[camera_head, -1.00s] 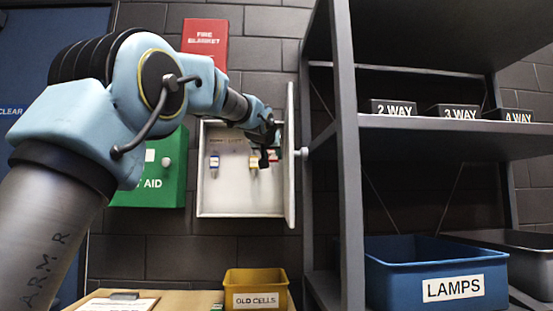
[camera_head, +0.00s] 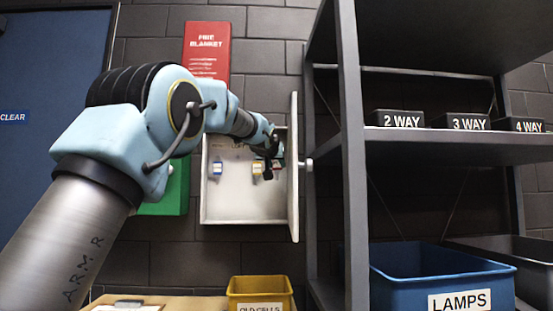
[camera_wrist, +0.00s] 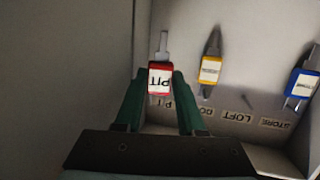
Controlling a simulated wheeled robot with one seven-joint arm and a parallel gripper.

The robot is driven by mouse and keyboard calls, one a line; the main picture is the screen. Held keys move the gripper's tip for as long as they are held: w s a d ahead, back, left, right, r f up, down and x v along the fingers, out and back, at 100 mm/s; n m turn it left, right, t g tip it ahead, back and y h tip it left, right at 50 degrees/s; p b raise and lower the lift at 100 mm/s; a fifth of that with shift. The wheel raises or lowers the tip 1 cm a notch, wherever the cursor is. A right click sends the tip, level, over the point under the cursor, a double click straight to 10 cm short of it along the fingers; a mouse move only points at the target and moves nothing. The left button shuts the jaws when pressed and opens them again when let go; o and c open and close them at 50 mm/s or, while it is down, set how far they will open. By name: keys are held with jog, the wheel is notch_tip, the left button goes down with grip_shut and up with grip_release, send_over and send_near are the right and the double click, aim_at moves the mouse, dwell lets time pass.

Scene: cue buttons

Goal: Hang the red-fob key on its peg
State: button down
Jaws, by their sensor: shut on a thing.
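The red-fob key (camera_wrist: 159,80) carries a white tag reading PIT. My gripper (camera_wrist: 159,76) is shut on its fob, with one green finger on each side. In the head view the gripper (camera_head: 268,150) is inside the open white key cabinet (camera_head: 245,210), near its right side, and a little red of the fob shows beside it. I cannot tell whether the key touches a peg.
A yellow-fob key (camera_wrist: 209,70) and a blue-fob key (camera_wrist: 302,83) hang beside it, near the LOFT and STORE labels. The open cabinet door (camera_head: 294,170) stands close to my gripper's right. A dark shelf rack (camera_head: 352,160) is beyond it.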

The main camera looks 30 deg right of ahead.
aim_at(274, 162)
jog(key=shift+w+d+p, duration=0.35)
jog(key=shift+w+p, duration=0.45)
jog(key=shift+w+d+p, duration=0.35)
jog(key=shift+w+p, duration=0.4)
jog(key=shift+p, duration=0.05)
jog(key=shift+w+d+f+p, duration=0.15)
jog(key=shift+w+p, duration=0.1)
jog(key=shift+w, duration=0.1)
jog(key=shift+w+d+f+p, duration=0.1)
jog(key=shift+w+d+p, duration=0.1)
jog(key=shift+w, duration=0.1)
jog(key=shift+c, duration=2.1)
grip_release()
jog(key=b+v, duration=0.4)
jog(key=v, duration=0.7)
jog(key=shift+b, duration=0.4)
